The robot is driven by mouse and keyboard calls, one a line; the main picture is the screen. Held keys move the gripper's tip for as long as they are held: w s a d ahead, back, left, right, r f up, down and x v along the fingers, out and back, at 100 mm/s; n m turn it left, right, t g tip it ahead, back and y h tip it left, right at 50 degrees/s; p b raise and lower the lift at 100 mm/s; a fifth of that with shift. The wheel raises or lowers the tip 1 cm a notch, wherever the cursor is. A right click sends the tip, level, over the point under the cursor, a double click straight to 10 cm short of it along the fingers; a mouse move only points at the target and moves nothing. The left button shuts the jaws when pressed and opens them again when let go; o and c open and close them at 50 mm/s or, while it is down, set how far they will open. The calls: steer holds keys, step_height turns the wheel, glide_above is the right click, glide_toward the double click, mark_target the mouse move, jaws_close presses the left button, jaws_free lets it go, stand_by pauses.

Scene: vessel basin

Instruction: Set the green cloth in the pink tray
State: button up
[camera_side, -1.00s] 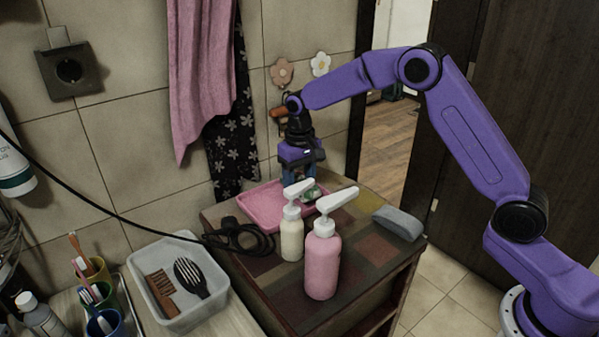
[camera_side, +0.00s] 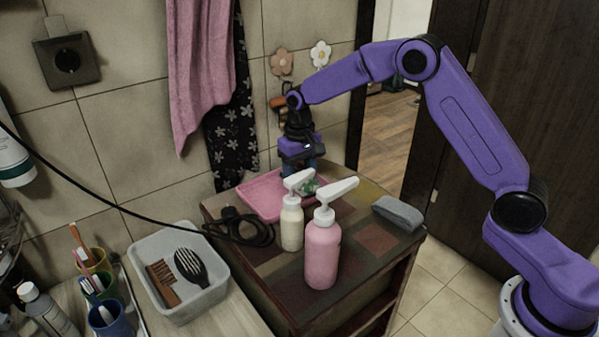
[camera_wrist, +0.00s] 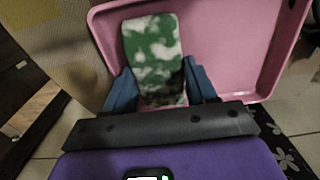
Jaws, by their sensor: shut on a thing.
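My gripper (camera_wrist: 160,84) is shut on the green cloth (camera_wrist: 153,45), a green and white patterned piece between its two blue fingers. In the wrist view the cloth lies within the outline of the pink tray (camera_wrist: 235,45), near the tray's left rim. In the side view my gripper (camera_side: 302,172) points down at the tray's right part. A small part of the cloth (camera_side: 308,186) shows there, partly behind the pump bottles. The pink tray (camera_side: 260,198) lies flat on the cabinet top. I cannot tell whether the cloth touches the tray floor.
A cream pump bottle (camera_side: 291,226) and a pink pump bottle (camera_side: 322,255) stand in front of the tray. A coiled black cable (camera_side: 240,232) lies left, a grey block (camera_side: 398,213) right. A pink towel (camera_side: 197,75) hangs behind. The patterned cabinet top has some free room on the right.

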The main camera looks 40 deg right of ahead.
steer(key=shift+f, duration=0.25)
steer(key=o, duration=1.2)
step_height(320, 180, up, 18)
steer(key=f, duration=0.1)
steer(key=s+d+f+n, duration=0.1)
steer(key=s+f+n, duration=0.2)
steer(key=s, duration=1)
steer(key=s+d+f+n, duration=0.1)
steer(key=s+n, duration=0.4)
steer(key=s, duration=0.8)
steer(key=s+d+f+n, duration=0.2)
steer(key=s+f+n, duration=0.2)
steer(key=s, duration=1)
steer(key=shift+d+f+n, duration=0.1)
steer(key=shift+f+n, duration=0.2)
